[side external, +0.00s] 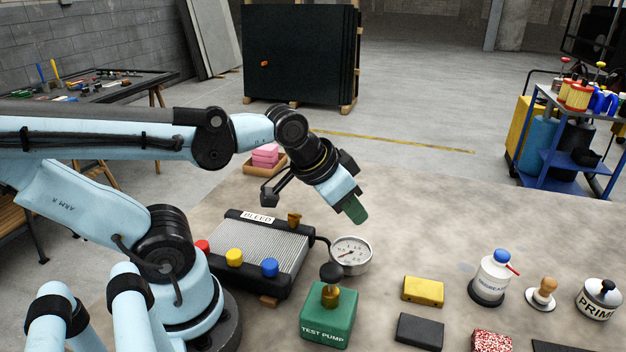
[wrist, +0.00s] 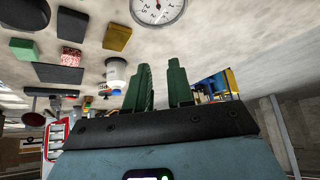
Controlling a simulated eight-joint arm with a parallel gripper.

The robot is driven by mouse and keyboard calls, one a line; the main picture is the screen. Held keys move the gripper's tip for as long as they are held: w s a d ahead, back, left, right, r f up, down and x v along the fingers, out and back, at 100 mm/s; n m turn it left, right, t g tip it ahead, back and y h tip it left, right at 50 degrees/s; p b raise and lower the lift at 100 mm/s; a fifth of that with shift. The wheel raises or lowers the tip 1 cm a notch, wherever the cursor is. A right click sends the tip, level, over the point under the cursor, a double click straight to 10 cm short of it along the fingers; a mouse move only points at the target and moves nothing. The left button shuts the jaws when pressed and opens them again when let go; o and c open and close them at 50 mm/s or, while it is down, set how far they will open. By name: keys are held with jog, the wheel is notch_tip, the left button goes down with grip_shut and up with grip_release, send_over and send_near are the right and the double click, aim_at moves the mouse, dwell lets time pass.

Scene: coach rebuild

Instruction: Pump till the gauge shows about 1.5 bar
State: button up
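The green test pump (side external: 328,318) stands on the bench at the front, with a black knob (side external: 331,272) on a brass stem that stands up from its top. The round white gauge (side external: 351,253) sits just behind the pump. The gauge also shows, partly cut off, at the top of the wrist view (wrist: 158,8). My gripper (side external: 355,208) is above and behind the gauge, clear of the pump. Its two green fingers (wrist: 160,88) are apart and empty.
A ribbed radiator (side external: 262,248) labelled BLEED, with red, yellow and blue caps, lies left of the gauge. Yellow (side external: 423,290) and dark (side external: 419,331) blocks lie right of the pump. A white bottle (side external: 492,278) stands farther right.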

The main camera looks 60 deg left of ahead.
jog(key=o, duration=1.4)
notch_tip(320, 180, up, 13)
jog(key=a+m+g, duration=0.1)
jog(key=m+g, duration=0.5)
jog(key=m, duration=0.1)
jog(key=shift+w+m, duration=0.35)
jog(key=shift+m, duration=0.05)
notch_tip(320, 180, down, 9)
jog(key=shift+s+m+g, duration=0.15)
jog(key=shift+m+g, duration=0.25)
notch_tip(320, 180, up, 10)
notch_tip(320, 180, down, 15)
jog(key=d+n+t, duration=0.1)
jog(key=n+t, duration=0.6)
jog(key=n, duration=0.2)
jog(key=shift+s+r, duration=0.15)
jog(key=shift+s, duration=0.15)
